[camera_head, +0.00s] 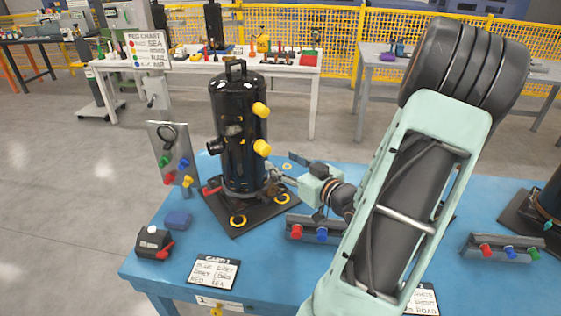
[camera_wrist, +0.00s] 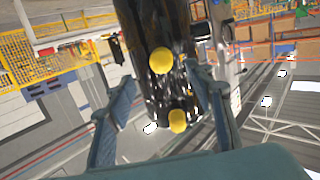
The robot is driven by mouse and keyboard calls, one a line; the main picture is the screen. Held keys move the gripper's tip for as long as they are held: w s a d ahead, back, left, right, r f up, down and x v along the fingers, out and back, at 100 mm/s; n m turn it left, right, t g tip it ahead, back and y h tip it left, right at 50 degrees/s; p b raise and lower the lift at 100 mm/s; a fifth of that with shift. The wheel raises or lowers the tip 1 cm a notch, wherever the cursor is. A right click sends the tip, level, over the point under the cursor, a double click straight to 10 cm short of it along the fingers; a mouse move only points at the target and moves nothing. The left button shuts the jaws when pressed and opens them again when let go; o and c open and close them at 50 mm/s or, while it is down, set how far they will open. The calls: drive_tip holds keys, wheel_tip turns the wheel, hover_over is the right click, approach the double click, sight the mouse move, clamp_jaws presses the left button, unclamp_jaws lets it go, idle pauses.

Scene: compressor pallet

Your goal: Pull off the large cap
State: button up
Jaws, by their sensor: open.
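A black compressor cylinder (camera_head: 238,135) with a top handle stands upright on a dark pallet (camera_head: 238,222) on the blue table. Two yellow caps stick out from its right side, an upper one (camera_head: 261,109) and a lower one (camera_head: 262,147). I cannot tell surely which is the large cap. My gripper (camera_head: 285,173) is open and empty, right of the cylinder and below the lower cap, apart from both caps in the head view.
An upright panel (camera_head: 172,155) with colored pegs stands left of the cylinder. Peg racks (camera_head: 318,230) and (camera_head: 500,248) sit to the right. A blue block (camera_head: 178,219), a button box (camera_head: 154,242) and a card (camera_head: 213,272) lie at the front left. My arm covers the table's middle right.

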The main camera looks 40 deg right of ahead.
sight(267, 152)
drive_tip(key=w, duration=0.3)
drive_tip(key=w+f, duration=0.1)
drive_tip(key=w, duration=0.6)
drive_tip(key=shift+w+d+f, duration=0.25)
drive_tip(key=shift+d+f, duration=0.05)
drive_tip(key=shift+d, duration=0.1)
clamp_jaws()
